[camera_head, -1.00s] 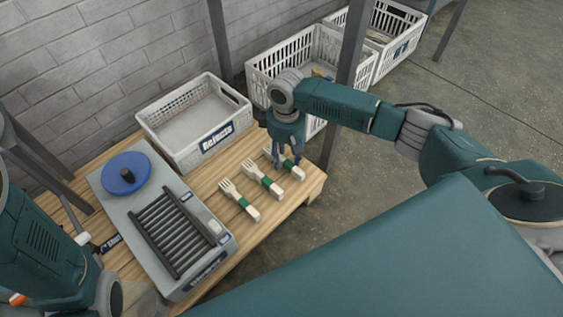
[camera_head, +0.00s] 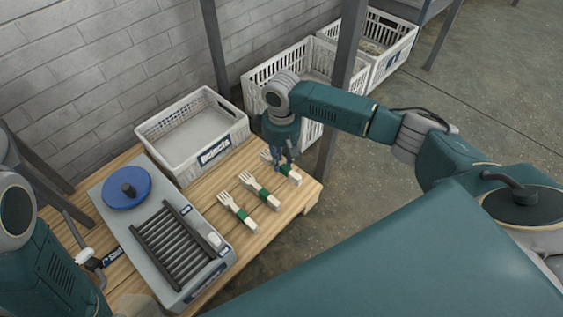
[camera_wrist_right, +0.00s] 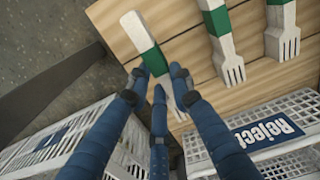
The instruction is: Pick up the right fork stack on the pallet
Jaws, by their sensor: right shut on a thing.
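The right fork stack (camera_head: 293,176) is pale wood with a green band and lies at the right end of the wooden pallet (camera_head: 263,226). My right gripper (camera_head: 279,163) reaches down from above and is shut on this stack near the band. In the right wrist view, its blue fingers (camera_wrist_right: 158,88) sit around the stack (camera_wrist_right: 133,28), hiding part of its tine end. Whether the stack is clear of the wood I cannot tell. The middle fork stack (camera_head: 260,190) and left fork stack (camera_head: 237,212) lie alongside, apart from the gripper. My left gripper is not visible.
A white Rejects crate (camera_head: 192,135) stands behind the stacks. A grey machine with rollers (camera_head: 172,245) and a blue disc (camera_head: 127,187) is to the left. A dark post (camera_head: 343,80) and white crates (camera_head: 378,52) are beyond the pallet.

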